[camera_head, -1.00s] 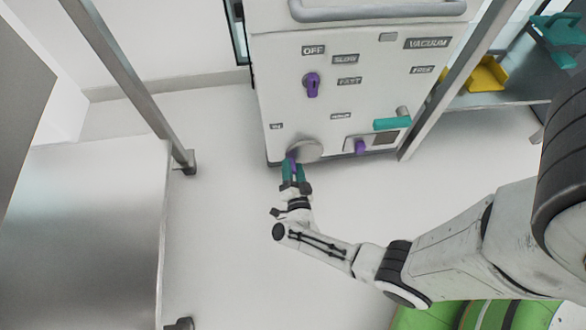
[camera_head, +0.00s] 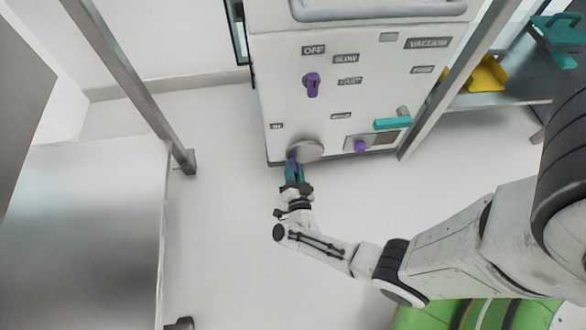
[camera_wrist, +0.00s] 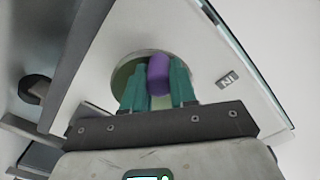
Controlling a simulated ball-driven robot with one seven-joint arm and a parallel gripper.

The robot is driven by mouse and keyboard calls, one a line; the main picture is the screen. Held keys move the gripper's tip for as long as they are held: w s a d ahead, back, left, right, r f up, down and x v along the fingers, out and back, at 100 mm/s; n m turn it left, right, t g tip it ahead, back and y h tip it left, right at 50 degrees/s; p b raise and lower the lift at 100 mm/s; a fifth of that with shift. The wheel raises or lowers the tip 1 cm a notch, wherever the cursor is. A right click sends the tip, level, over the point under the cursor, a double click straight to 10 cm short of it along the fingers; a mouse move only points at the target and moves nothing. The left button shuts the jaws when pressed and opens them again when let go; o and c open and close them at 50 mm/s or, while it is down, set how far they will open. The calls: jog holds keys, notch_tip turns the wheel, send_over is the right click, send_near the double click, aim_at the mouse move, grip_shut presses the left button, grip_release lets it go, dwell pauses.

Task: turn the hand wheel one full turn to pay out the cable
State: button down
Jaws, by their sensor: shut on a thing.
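The hand wheel (camera_head: 309,151) is a grey disc low on the front of the white machine, and part of it shows behind my fingers in the wrist view (camera_wrist: 124,72). Its purple handle (camera_wrist: 159,74) sits between the two teal fingers of my gripper (camera_wrist: 159,88). In the head view my gripper (camera_head: 293,170) is at the lower left edge of the wheel. The fingers are shut on the handle. The fingers hide part of the wheel and most of the handle in the head view.
The white machine (camera_head: 390,85) carries a purple knob (camera_head: 313,85), a teal lever (camera_head: 392,123) and a smaller purple knob (camera_head: 360,146). Metal posts stand on both sides. A steel table (camera_head: 85,220) is at left, and the floor between is clear.

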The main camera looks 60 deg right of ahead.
aim_at(314, 159)
jog(key=n, duration=0.1)
jog(key=f+n, duration=0.1)
jog(key=s+d+n, duration=0.1)
jog(key=n, duration=0.1)
jog(key=shift+f, duration=0.15)
jog(key=n, duration=0.2)
jog(key=s+n, duration=0.1)
jog(key=d+f+n, duration=0.1)
jog(key=n, duration=0.1)
jog(key=shift+s+n, duration=0.3)
jog(key=n, duration=0.1)
jog(key=s+d+n+p, duration=0.1)
jog(key=n, duration=0.3)
jog(key=shift+s+d+r, duration=0.1)
jog(key=shift+s+d, duration=0.1)
jog(key=shift+s, duration=0.1)
jog(key=shift+s+d+r+n+p, duration=0.15)
jog(key=shift+s+d+n+p, duration=0.1)
jog(key=shift+n, duration=0.7)
jog(key=shift+s+d+r+n+p, duration=0.1)
jog(key=shift+s+r+n+p, duration=0.15)
jog(key=shift+n, duration=0.75)
jog(key=shift+s+d+r+n+p, duration=0.1)
jog(key=shift+s+d+n+p, duration=0.15)
jog(key=shift+n, duration=0.7)
jog(key=shift+w, duration=0.1)
jog(key=c, duration=0.9)
grip_release()
jog(key=shift+a+f, duration=0.1)
